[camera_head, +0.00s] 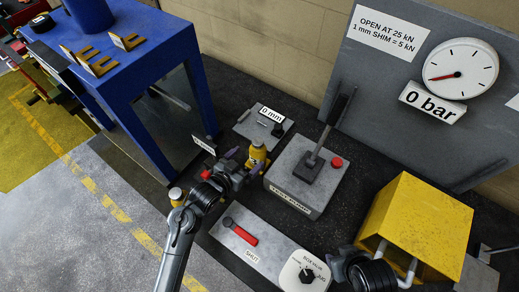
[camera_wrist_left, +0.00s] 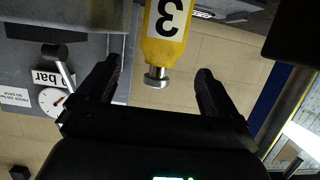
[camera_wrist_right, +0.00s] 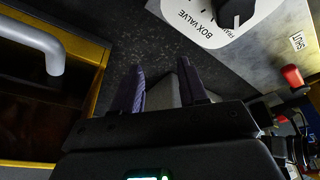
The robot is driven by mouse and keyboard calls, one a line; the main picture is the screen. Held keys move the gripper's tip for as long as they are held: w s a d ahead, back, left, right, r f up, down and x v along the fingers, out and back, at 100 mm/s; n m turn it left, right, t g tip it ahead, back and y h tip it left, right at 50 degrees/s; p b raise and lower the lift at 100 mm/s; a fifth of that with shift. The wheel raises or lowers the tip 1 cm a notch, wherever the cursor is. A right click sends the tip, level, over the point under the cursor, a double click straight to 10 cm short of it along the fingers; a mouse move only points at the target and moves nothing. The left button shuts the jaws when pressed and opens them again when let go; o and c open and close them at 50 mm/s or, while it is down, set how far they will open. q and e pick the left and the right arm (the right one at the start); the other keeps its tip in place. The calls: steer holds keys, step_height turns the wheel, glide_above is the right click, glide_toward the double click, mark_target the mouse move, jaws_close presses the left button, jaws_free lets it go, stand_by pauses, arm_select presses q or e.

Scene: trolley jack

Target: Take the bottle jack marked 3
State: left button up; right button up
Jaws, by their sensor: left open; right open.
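The bottle jack marked 3 is yellow with a white label and a metal knob-like end. In the left wrist view the jack (camera_wrist_left: 163,50) appears upside down, its metal end between the open fingertips with a gap on both sides. In the head view a yellow jack (camera_head: 258,152) stands at the fingers of my left gripper (camera_head: 248,164), partly hidden by it; its number cannot be read there. My left gripper is open and holds nothing. My right gripper (camera_wrist_right: 160,88) is open and empty above the dark bench, beside the yellow box.
Another yellow jack (camera_head: 176,195) stands left of my left arm. The grey test pump (camera_head: 305,178) with its lever is close right of my left gripper. A red-handled valve plate (camera_head: 258,250), box valve dial (camera_head: 304,274) and yellow box (camera_head: 415,225) stand nearer the front and right.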

mark_target(255, 153)
arm_select(q)
steer(key=x, duration=0.3)
steer(key=shift+d+f, duration=0.1)
steer(key=shift+x, duration=3)
